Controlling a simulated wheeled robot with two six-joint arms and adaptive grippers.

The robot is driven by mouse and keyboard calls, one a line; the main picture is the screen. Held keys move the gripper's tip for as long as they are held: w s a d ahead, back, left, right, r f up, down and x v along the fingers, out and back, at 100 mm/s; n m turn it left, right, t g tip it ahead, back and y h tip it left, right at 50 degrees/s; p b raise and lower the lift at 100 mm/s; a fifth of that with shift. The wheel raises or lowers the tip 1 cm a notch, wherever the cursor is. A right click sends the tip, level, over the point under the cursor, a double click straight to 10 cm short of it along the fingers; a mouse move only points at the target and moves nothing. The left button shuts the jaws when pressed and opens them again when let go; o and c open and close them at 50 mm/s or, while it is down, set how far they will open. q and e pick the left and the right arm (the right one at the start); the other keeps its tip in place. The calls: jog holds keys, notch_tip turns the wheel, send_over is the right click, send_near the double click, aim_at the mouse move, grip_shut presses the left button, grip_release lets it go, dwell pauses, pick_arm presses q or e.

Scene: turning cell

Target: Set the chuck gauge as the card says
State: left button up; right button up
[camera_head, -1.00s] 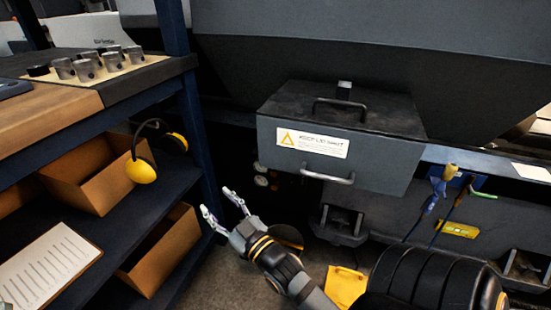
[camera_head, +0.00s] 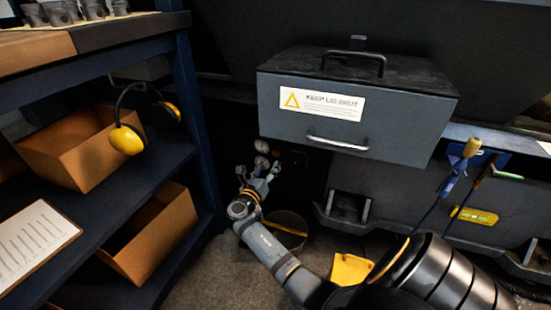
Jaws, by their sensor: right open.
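Two small round pale dials, which look like gauges (camera_head: 262,146), sit in the dark recess below the left end of the grey lidded box. Their readings and which one is the chuck gauge are too small to tell. My right gripper (camera_head: 258,175) is open and empty, just below and in front of the dials. I cannot tell whether it touches anything there. A clipboard with a lined sheet (camera_head: 33,240) lies on the left shelf; its text is unreadable, and I cannot tell whether it is the card. My left gripper is not in view.
The grey box (camera_head: 330,130) with a "keep lid shut" label overhangs right of the dials. The blue shelf post (camera_head: 195,120) stands left, with yellow earmuffs (camera_head: 127,138) and cardboard boxes (camera_head: 85,150). A round bin (camera_head: 288,228) and yellow object (camera_head: 350,270) are on the floor.

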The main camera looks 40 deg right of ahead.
aim_at(276, 154)
jog(key=b+x, duration=0.3)
jog(key=x, duration=0.4)
jog(key=shift+w+d+f, duration=0.2)
jog(key=shift+d, duration=0.15)
jog(key=shift+w+d+r+b, duration=0.15)
jog(key=shift+d+b, duration=0.1)
jog(key=shift+b, duration=0.05)
grip_shut()
